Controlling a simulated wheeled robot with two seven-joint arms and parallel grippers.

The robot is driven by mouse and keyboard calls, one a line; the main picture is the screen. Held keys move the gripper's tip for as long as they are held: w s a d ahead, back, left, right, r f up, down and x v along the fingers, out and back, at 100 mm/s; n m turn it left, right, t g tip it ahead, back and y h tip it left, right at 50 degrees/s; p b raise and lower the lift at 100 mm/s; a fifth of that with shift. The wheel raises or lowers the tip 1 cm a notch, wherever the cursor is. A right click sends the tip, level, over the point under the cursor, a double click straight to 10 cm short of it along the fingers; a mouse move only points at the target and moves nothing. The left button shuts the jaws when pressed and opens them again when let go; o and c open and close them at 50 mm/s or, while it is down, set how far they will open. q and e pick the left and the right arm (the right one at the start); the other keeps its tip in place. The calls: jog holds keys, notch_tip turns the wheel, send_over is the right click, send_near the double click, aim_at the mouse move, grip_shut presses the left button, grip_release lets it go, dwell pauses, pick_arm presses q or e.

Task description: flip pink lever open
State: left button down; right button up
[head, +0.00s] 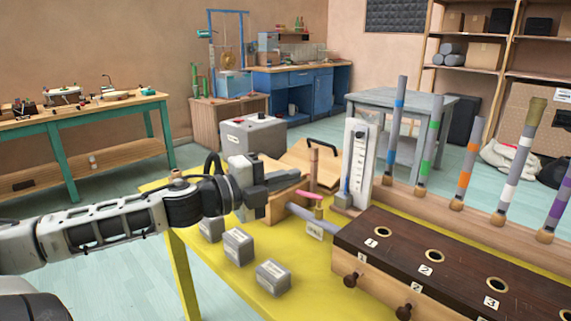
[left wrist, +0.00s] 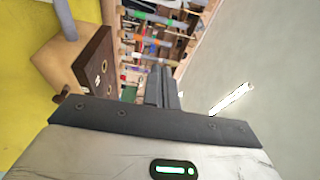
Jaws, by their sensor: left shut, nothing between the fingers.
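The pink lever (head: 309,194) is a short pink bar beside a small wooden post, at the end of a grey pipe (head: 312,222) on the yellow table. It lies slightly tilted, close to level. My left gripper (head: 296,178) is shut and empty, just left of and slightly above the lever in the head view. I cannot tell whether it touches the lever. In the left wrist view the shut fingers (left wrist: 163,88) show, but I cannot make out the lever there. My right gripper is not in view.
A dark-topped wooden box (head: 455,262) with numbered holes fills the right of the yellow table (head: 300,290). A white gauge (head: 357,165) and several colour-banded tubes (head: 432,130) stand behind. Grey blocks (head: 272,277) sit at the front left. A grey box (head: 253,135) stands behind my gripper.

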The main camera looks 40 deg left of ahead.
pick_arm(q)
jog(key=shift+s+d+r+p, duration=0.3)
jog(key=shift+s+d, duration=0.1)
jog(key=shift+s, duration=0.15)
jog(key=shift+s+d+r+p, duration=0.15)
jog(key=shift+s+d+r, duration=0.15)
jog(key=shift+s, duration=0.2)
